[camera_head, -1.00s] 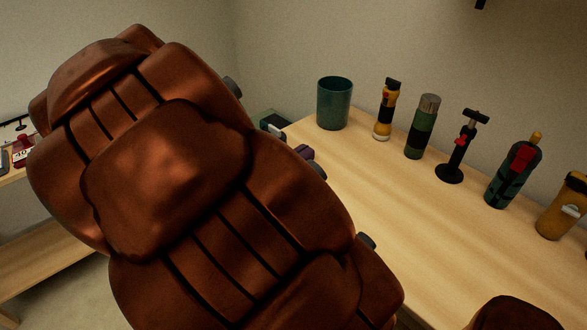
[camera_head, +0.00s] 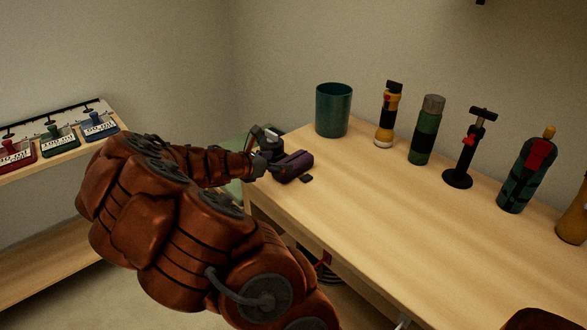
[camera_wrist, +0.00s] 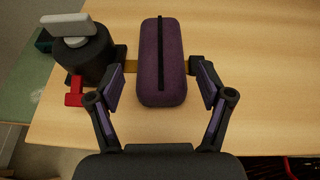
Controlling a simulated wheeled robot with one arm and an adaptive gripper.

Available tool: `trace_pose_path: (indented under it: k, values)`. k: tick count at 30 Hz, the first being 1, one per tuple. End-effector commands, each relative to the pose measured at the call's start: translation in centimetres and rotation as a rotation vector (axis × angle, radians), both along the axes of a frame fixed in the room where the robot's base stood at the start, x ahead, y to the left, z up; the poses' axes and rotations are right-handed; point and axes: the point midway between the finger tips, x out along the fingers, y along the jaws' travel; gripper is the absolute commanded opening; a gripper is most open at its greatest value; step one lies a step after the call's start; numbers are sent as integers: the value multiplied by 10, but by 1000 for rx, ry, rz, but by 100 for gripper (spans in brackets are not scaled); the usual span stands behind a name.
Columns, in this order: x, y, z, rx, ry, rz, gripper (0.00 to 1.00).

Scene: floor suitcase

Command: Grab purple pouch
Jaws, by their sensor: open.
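The purple pouch (camera_wrist: 161,62) is a rounded oblong with a dark strip along its top. It lies on the wooden table near the table's left edge and also shows in the head view (camera_head: 293,166). My gripper (camera_wrist: 160,84) is open, with one finger on each side of the pouch. In the wrist view the fingers look apart from its sides, with gaps showing. In the head view my gripper (camera_head: 272,168) is at the pouch's left end, and its far finger is partly hidden.
A black device with a grey handle and red part (camera_wrist: 82,48) stands close beside my left finger. A teal cup (camera_head: 333,110), a yellow flashlight (camera_head: 388,114) and several other items line the wall. The table's middle (camera_head: 400,230) is clear.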

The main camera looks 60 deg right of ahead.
Motion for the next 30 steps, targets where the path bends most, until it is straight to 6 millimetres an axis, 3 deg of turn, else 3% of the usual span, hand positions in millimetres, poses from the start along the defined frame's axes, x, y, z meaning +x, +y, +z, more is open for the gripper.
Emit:
trace_pose_path:
  k: [21,30]
  values:
    - [-14,-56,-26,1,-3,-3,79]
    - [-15,-63,-29,1,-4,-2,79]
